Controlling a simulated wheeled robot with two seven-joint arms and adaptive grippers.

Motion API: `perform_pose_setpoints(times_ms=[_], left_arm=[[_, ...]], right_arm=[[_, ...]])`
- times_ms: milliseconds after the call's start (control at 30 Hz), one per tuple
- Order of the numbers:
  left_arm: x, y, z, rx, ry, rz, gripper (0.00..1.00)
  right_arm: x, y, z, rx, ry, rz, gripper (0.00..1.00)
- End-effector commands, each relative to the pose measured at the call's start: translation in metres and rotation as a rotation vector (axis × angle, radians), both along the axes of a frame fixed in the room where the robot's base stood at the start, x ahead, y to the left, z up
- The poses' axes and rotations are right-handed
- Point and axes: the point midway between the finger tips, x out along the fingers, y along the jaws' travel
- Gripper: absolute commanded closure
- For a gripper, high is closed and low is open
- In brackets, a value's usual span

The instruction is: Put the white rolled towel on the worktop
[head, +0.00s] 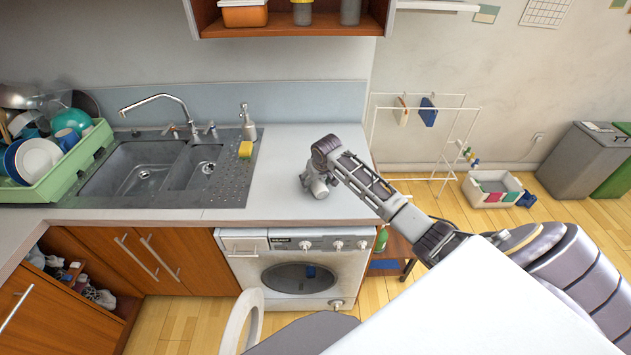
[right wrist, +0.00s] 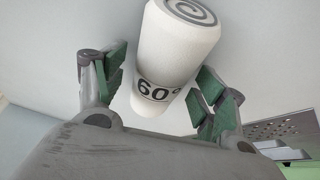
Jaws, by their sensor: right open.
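The white rolled towel (right wrist: 177,50) shows in the right wrist view, with a spiral at its end and a dark "60°" band. It sits between the green-padded fingers of my right gripper (right wrist: 160,82), which are open with a gap on each side. In the head view my right gripper (head: 315,187) is low over the pale worktop (head: 268,197), right of the sink. I cannot make out the towel there; the gripper and arm likely hide it. The wrist view does not clearly show whether the towel touches the surface behind it. My left gripper is not in view.
The double sink (head: 140,172) has a yellow sponge (head: 245,149) and a soap dispenser (head: 248,122) at its right side. A green dish rack (head: 75,165) stands at the left. The washing machine (head: 298,270) is under the worktop. The worktop between sink and gripper is clear.

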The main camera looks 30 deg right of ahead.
Motion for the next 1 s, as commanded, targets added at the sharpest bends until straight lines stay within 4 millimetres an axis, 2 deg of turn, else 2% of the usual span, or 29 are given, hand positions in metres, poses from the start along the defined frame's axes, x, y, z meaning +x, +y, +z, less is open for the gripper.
perform_pose_setpoints(times_ms=[367, 1000], left_arm=[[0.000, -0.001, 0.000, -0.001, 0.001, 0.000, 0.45], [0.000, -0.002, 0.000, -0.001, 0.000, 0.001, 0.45]], right_arm=[[-0.005, 0.001, 0.015, 0.000, -0.002, 0.000, 0.29], [-0.035, 0.006, 0.088, -0.001, -0.002, 0.001, 0.29]])
